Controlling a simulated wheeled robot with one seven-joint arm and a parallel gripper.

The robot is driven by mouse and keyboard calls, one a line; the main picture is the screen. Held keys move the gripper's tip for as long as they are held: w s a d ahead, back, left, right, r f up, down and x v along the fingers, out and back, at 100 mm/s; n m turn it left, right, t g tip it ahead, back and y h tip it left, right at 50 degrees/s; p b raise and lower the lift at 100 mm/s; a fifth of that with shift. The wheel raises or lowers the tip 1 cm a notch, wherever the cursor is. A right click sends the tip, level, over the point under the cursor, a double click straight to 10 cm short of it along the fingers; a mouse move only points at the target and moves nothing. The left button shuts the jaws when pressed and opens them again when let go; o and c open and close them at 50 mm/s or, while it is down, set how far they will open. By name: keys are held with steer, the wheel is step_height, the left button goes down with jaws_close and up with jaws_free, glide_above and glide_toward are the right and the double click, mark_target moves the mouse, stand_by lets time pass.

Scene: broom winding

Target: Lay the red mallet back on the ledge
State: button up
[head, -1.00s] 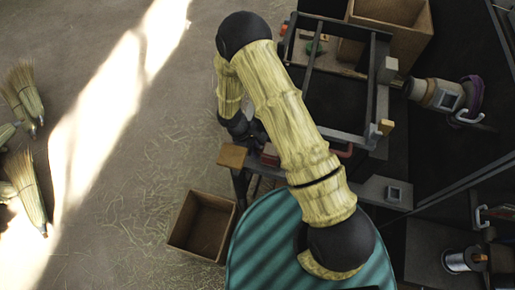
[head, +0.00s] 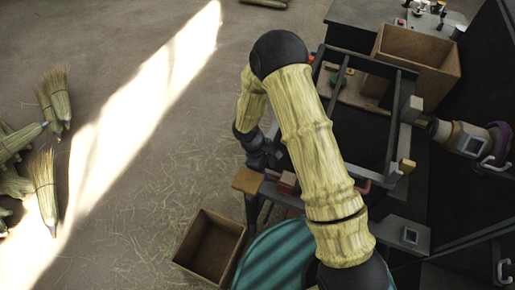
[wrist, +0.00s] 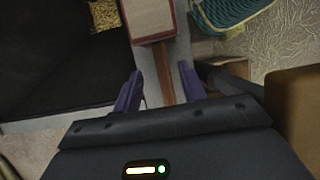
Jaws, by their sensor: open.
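The red mallet's head (head: 287,182) rests on the grey ledge (head: 378,222), near its left end. In the wrist view the mallet head (wrist: 151,20), pale on its face and red at its sides, lies on the grey ledge (wrist: 183,50). Its brown handle (wrist: 163,72) points toward my gripper (wrist: 160,85). The two purple fingers are apart, one on each side of the handle, with gaps visible. In the head view my gripper is mostly hidden behind my wrist and arm, just left of the mallet.
A teal ribbed round thing (head: 275,260) stands below the ledge, beside an open wooden box (head: 210,247). A dark frame (head: 335,120) rises behind the ledge, with a larger wooden crate (head: 420,60) beyond. Brooms (head: 45,190) lie far left.

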steer(key=v, duration=1.3)
steer(key=shift+b, duration=0.3)
steer(key=shift+s, duration=0.15)
